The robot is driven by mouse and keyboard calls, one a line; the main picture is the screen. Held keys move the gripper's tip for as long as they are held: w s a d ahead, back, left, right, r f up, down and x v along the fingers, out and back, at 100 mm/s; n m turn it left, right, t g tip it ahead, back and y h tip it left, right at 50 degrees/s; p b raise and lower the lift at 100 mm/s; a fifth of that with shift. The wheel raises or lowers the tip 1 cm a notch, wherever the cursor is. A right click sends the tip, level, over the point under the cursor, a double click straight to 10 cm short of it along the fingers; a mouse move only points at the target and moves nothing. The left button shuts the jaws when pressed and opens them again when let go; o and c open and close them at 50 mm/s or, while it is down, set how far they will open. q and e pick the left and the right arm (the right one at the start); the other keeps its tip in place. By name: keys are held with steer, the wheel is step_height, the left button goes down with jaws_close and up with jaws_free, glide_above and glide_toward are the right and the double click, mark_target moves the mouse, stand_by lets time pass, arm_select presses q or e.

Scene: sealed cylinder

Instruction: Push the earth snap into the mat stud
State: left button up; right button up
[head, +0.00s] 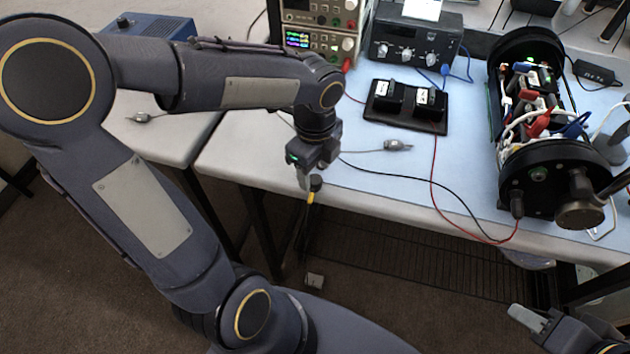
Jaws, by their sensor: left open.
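The blue mat (385,172) covers the bench top; I cannot make out its stud. A small black snap-like piece with a yellow band, seemingly the earth snap (315,184), is at the bench's front edge, with a thin dark cord hanging below it. My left gripper (308,181) is open, pointing down at this edge. Its fingers overlap or sit right beside the black piece; I cannot tell whether they touch it. My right gripper (521,318) is low at the right, in front of the bench and away from the mat; its jaw opening is unclear.
An open black cylinder (518,172) full of wiring lies at the right. A black tray with two black blocks (405,105) stands mid-bench. Instruments (416,40) line the back. A silver connector (397,145) and red and black leads cross the mat.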

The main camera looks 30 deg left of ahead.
mark_target(315, 184)
arm_select(q)
step_height(315, 184, down, 2)
steer(key=shift+f, duration=0.25)
steer(key=shift+c, duration=0.2)
steer(key=c, duration=1)
steer(key=shift+c, duration=0.2)
